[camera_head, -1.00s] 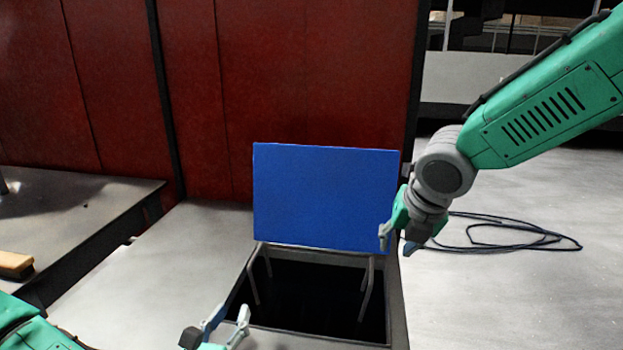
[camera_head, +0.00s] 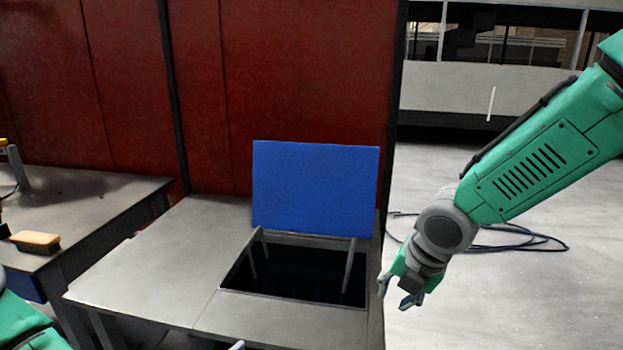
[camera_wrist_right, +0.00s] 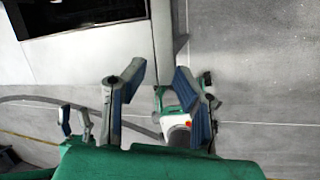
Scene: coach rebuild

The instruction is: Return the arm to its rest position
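My right arm comes in from the right in the head view. Its gripper (camera_head: 397,293) hangs pointing down, just right of the table's right edge, over the floor. Its fingers are apart and nothing is between them. In the right wrist view the two blue-padded fingers (camera_wrist_right: 158,96) also stand apart and empty. My left arm (camera_head: 25,325) shows only as a green part at the lower left. A small grey tip (camera_head: 238,346) at the bottom edge seems to be part of my left gripper; the rest is out of frame.
A grey table (camera_head: 140,268) has a dark opening (camera_head: 295,272) with a blue lid (camera_head: 316,187) standing open behind it. A red wall (camera_head: 290,80) rises behind. A brush (camera_head: 36,241) lies on another table at left. A dark cable (camera_head: 520,243) lies on the open floor at right.

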